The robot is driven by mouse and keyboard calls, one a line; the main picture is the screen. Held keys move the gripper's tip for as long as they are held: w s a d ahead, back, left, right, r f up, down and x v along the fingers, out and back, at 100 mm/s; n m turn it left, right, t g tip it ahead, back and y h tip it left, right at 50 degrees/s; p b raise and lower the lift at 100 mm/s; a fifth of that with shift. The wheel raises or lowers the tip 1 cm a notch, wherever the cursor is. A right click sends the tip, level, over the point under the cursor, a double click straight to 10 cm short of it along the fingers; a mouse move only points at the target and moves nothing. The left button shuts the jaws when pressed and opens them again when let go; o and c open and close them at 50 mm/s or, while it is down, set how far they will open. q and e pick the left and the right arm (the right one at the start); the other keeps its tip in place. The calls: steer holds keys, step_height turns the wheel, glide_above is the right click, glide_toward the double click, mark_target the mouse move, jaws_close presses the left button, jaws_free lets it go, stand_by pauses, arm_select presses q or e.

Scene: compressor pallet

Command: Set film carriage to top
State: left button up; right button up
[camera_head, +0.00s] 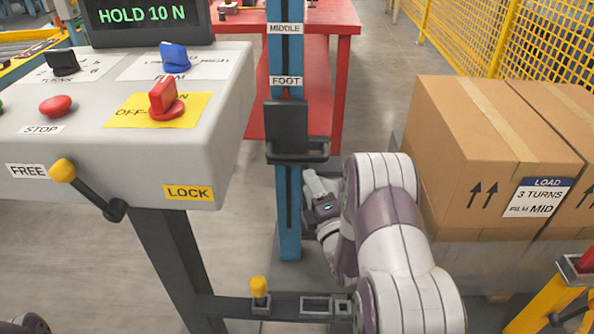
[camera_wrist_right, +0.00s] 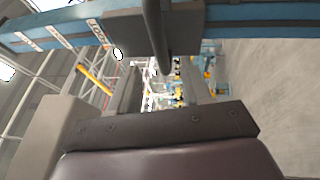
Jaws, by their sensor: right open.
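The film carriage (camera_head: 286,122) is a dark block with a black handle bar (camera_head: 298,156) on the blue mast (camera_head: 289,215). It sits just below the FOOT label (camera_head: 286,81); the MIDDLE label (camera_head: 285,29) is higher up. My right gripper (camera_head: 314,180) is just below and right of the handle, its tips partly hidden. In the right wrist view the carriage (camera_wrist_right: 115,38) and handle bar (camera_wrist_right: 157,35) are ahead, and the open fingers (camera_wrist_right: 160,88) are spread to either side of the bar's line. I cannot tell whether they touch it. My left gripper is not in view.
A grey control console (camera_head: 215,110) with knobs and a yellow-tipped lever (camera_head: 85,185) stands left of the mast. Cardboard boxes (camera_head: 480,150) on a pallet stand to the right. A red table (camera_head: 335,20) and yellow fence (camera_head: 500,40) are behind.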

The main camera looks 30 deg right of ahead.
mark_target(299, 161)
steer(key=b+x, duration=0.2)
steer(key=x, duration=0.7)
steer(key=shift+w, duration=0.4)
steer(key=shift+c, duration=0.4)
steer(key=shift+r, duration=0.15)
jaws_close()
